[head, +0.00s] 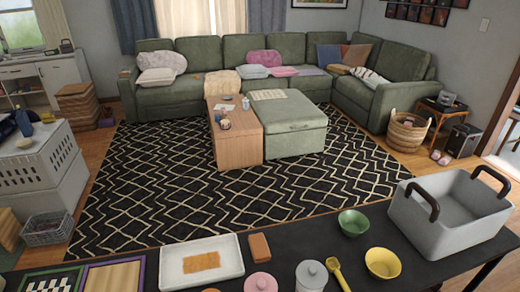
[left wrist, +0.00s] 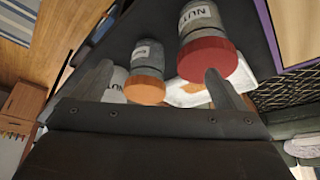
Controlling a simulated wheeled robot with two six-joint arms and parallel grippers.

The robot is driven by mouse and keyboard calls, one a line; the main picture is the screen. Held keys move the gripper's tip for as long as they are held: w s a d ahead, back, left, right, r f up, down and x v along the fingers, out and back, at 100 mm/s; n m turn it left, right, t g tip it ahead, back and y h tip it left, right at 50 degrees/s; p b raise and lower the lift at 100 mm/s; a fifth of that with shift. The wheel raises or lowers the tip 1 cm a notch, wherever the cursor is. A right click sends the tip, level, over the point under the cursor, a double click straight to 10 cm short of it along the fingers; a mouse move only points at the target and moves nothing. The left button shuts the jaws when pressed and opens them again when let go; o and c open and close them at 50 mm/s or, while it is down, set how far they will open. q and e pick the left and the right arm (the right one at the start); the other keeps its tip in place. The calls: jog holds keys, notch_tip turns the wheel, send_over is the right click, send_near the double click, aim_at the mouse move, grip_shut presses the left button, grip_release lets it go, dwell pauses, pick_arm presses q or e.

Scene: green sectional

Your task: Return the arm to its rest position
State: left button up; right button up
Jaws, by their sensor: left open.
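My left gripper (left wrist: 160,88) shows in the left wrist view with its two fingers spread wide apart. Nothing is held between them. Beyond the fingers are a jar with an orange lid (left wrist: 145,87) and a larger jar with a red lid (left wrist: 208,58). Both carry labels, and the view is tilted, so their exact distance from the fingers is unclear. Neither gripper shows in the head view, and my right gripper is in neither view.
In the head view a dark table (head: 290,255) crosses the front. It bears a white tray (head: 228,242), a green bowl (head: 353,222), a yellow bowl (head: 382,263), a yellow spoon (head: 335,270) and a grey bin (head: 450,215). The patterned rug (head: 150,190) beyond is mostly clear.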

pick_arm(q)
jog(key=s+a+r+n+y, duration=0.1)
jog(key=s+a+n+y, duration=0.55)
jog(key=s, duration=0.65)
notch_tip(320, 180, down, 26)
jog(key=a+g+h+b, duration=0.1)
jog(key=a+g+h, duration=0.1)
jog(key=a, duration=0.1)
jog(key=s+d+f+g+b, duration=0.1)
jog(key=s+d+f, duration=0.1)
jog(key=s+f, duration=1.3)
jog(key=shift+f+h, duration=0.35)
jog(key=shift+f, duration=0.45)
